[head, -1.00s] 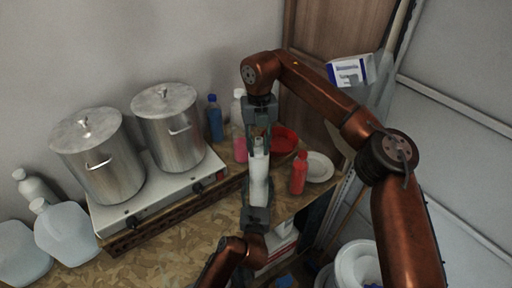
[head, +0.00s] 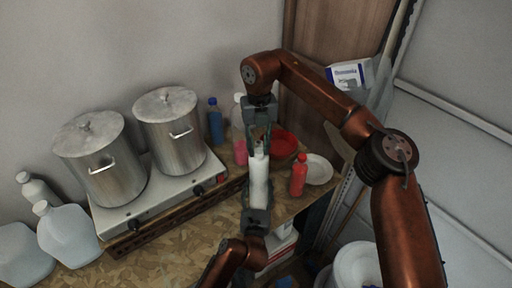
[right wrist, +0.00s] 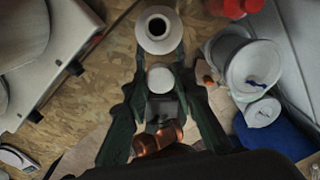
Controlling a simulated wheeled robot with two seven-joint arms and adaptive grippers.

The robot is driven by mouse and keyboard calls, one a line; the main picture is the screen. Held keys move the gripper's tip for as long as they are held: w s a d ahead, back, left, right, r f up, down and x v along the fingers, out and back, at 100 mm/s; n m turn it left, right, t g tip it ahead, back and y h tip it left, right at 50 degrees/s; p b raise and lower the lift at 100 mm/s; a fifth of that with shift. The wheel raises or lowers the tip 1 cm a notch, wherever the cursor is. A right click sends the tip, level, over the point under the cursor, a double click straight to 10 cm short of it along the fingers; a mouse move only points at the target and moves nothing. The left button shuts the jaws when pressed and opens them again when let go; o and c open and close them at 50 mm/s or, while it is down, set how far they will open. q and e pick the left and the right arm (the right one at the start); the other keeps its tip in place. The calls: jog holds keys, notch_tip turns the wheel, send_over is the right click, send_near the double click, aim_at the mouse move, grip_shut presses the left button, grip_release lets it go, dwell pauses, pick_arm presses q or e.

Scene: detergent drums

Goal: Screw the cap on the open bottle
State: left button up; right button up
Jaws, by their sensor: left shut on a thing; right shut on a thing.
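My left gripper (head: 257,217) is shut on a white bottle (head: 259,185), which stands upright between its fingers. The bottle's dark open mouth shows in the right wrist view (right wrist: 157,27). My right gripper (head: 259,143) comes down from above, its fingertips close over the bottle's neck. In the right wrist view it is shut on a small round white cap (right wrist: 160,79). The cap appears nearer the camera than the mouth and not over it in that view. The gap between cap and neck cannot be judged. In the head view the fingers largely hide the cap.
Two steel pots (head: 101,160) stand on a hotplate (head: 165,205) at left. A red bottle (head: 299,176), a white plate (head: 319,168) and a red bowl (head: 284,142) are close at right. Blue (head: 215,122) and pink (head: 241,153) bottles stand behind. A white bucket (head: 355,265) is lower right.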

pick_arm(q)
jog(key=shift+f+b, duration=0.4)
jog(key=shift+b, duration=0.4)
pick_arm(e)
jog(key=shift+f, duration=0.95)
jog(key=shift+r, duration=0.1)
dwell(0.6)
pick_arm(q)
jog(key=shift+r+p, duration=0.1)
jog(key=shift+p, duration=0.8)
pick_arm(e)
jog(key=shift+r, duration=0.9)
pick_arm(q)
jog(key=shift+b, duration=0.9)
pick_arm(e)
jog(key=shift+f, duration=1)
pick_arm(q)
jog(key=o, duration=1.3)
jog(key=shift+c, duration=0.2)
jog(key=o, duration=0.5)
jog(key=shift+w+r, duration=0.1)
pick_arm(e)
jog(key=shift+w, duration=0.15)
pick_arm(q)
jog(key=shift+r, duration=0.1)
